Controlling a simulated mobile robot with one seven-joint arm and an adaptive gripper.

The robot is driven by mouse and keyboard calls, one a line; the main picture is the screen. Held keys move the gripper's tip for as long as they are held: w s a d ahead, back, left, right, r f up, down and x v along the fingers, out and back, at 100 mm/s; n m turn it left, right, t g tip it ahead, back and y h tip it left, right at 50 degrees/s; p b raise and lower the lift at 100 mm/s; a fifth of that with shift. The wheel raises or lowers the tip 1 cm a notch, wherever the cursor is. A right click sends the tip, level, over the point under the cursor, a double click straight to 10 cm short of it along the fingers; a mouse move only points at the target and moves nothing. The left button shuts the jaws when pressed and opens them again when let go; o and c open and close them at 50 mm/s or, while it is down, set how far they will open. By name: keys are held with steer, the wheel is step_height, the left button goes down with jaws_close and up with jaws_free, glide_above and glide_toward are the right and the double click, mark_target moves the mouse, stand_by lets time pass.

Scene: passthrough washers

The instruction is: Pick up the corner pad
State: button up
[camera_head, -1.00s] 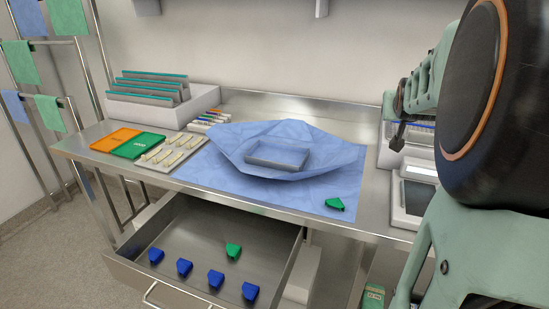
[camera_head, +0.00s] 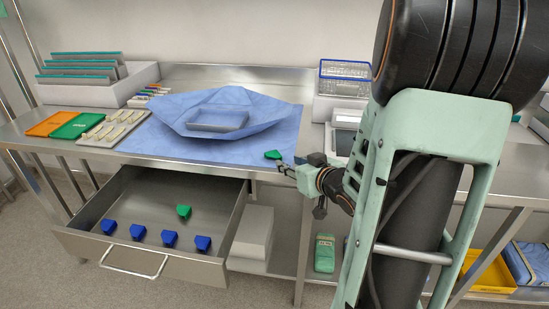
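A small green corner pad (camera_head: 273,155) lies on the right front corner of the blue wrap sheet (camera_head: 180,147) on the steel table. My gripper (camera_head: 283,168) is at the table's front edge, just right of and below this pad in the picture. It is small in view, and I cannot tell whether its fingers are open or touch the pad. Another green pad (camera_head: 184,212) lies in the open drawer (camera_head: 128,190). Several blue pads (camera_head: 169,238) lie in a row along the drawer's front.
A grey tray (camera_head: 217,121) sits on the folded blue wrap. Orange and green cards (camera_head: 76,126), a holder with pale strips (camera_head: 112,129) and a file rack (camera_head: 95,88) stand at left. A wire basket (camera_head: 344,80) stands at back right. The drawer juts out below the table.

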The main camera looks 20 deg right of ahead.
mark_target(279, 156)
steer(key=x, duration=0.4)
steer(key=b+x, duration=0.1)
steer(key=x, duration=0.2)
steer(key=shift+r, duration=0.3)
steer(key=c, duration=0.9)
